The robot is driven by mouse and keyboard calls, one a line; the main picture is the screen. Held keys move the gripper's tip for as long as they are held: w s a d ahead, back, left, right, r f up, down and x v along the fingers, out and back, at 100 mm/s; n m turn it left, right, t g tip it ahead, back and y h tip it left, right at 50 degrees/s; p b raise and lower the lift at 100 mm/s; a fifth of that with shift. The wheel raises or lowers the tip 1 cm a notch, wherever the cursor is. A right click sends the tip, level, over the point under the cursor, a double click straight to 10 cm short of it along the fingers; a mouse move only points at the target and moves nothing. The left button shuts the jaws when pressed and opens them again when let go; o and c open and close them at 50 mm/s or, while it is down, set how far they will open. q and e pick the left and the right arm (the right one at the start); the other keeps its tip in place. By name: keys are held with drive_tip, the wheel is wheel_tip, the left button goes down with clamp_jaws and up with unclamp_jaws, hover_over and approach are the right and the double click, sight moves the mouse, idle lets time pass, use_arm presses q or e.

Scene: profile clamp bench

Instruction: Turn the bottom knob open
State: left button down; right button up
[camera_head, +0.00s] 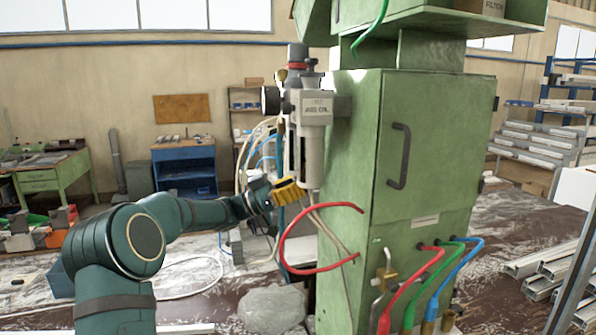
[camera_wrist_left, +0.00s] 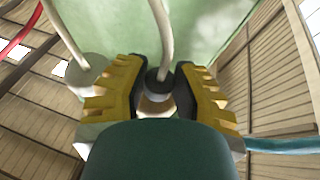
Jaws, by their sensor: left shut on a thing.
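The grey filter regulator unit (camera_head: 312,125) is mounted on the left side of the green cabinet (camera_head: 350,215), with a gauge on its left and a long bowl below. My left gripper (camera_head: 290,192) reaches in from the left with yellow fingers at the lower end of the bowl. In the left wrist view, the yellow fingers of the left gripper (camera_wrist_left: 158,84) stand on both sides of a small dark round bottom knob (camera_wrist_left: 160,83) and are shut on it. A pale tube comes out at the knob. The head view does not show the knob clearly. My right gripper is not seen.
A red hose (camera_head: 284,240) loops beside the gripper. Red, green and blue hoses (camera_head: 440,270) hang at the cabinet's lower front. A door handle (camera_head: 399,156) sticks out from the front. Metal profiles (camera_head: 545,265) lie at the right.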

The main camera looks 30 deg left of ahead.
use_arm(q)
drive_tip(key=g+h, duration=0.1)
drive_tip(key=m+g, duration=0.1)
drive_tip(key=shift+w+r+m+g+h+p, duration=0.1)
drive_tip(key=shift+r+m+g+h+p, duration=0.05)
drive_tip(key=shift+m+g+h+p, duration=0.2)
drive_tip(key=shift+m+g+h, duration=0.75)
drive_tip(key=shift+m+g, duration=0.2)
drive_tip(key=shift+g, duration=1.2)
drive_tip(key=c, duration=0.7)
unclamp_jaws()
drive_tip(key=v, duration=1.2)
